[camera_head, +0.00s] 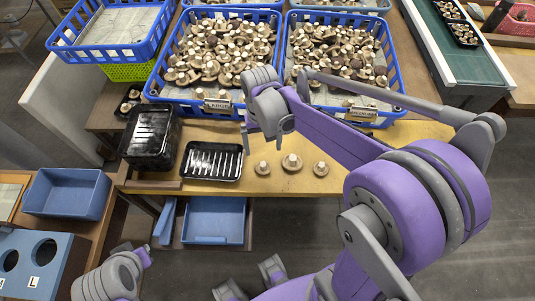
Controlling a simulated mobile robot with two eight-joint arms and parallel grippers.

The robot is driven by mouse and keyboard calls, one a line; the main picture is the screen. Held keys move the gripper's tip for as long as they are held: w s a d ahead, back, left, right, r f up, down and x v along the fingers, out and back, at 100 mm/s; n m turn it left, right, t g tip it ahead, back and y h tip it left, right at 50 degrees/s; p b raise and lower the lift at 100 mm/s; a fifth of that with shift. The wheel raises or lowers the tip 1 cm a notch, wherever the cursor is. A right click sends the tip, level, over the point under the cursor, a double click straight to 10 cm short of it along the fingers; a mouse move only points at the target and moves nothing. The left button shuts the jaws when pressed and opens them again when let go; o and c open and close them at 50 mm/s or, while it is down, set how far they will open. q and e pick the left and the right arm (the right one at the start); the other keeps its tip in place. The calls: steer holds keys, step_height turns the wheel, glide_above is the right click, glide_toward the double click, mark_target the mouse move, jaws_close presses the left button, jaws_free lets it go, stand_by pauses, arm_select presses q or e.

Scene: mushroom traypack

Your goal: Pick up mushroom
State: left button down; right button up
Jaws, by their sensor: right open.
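Three brown-capped mushrooms with pale stems stand apart in a row on the wooden table: a left one (262,168), a middle one (291,162) and a right one (320,169). More mushrooms lie heaped in a left blue crate (152,84) and a right blue crate (398,75). My right gripper (266,131) is open and empty, in front of the crates and above the table, behind the left and middle mushrooms in the picture. My left arm shows at the bottom left; its gripper (137,252) is too unclear to judge.
A black tray (211,176) with pale stripes lies left of the loose mushrooms, beside a stack of black trays (150,138). A label (218,106) hangs on the left crate's front. Blue bins (68,193) stand lower left. The table's front edge is close to the mushrooms.

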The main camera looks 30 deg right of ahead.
glide_above(263, 164)
steer(key=f, duration=0.4)
steer(key=shift+w+d+f+b, duration=0.1)
steer(key=shift+d+f+b, duration=0.1)
steer(key=shift+f+b, duration=0.1)
steer(key=shift+s+a+f, duration=0.1)
steer(key=shift+f, duration=1.45)
steer(key=shift+s+a+f, duration=0.1)
steer(key=shift+f, duration=1.45)
steer(key=c, duration=1)
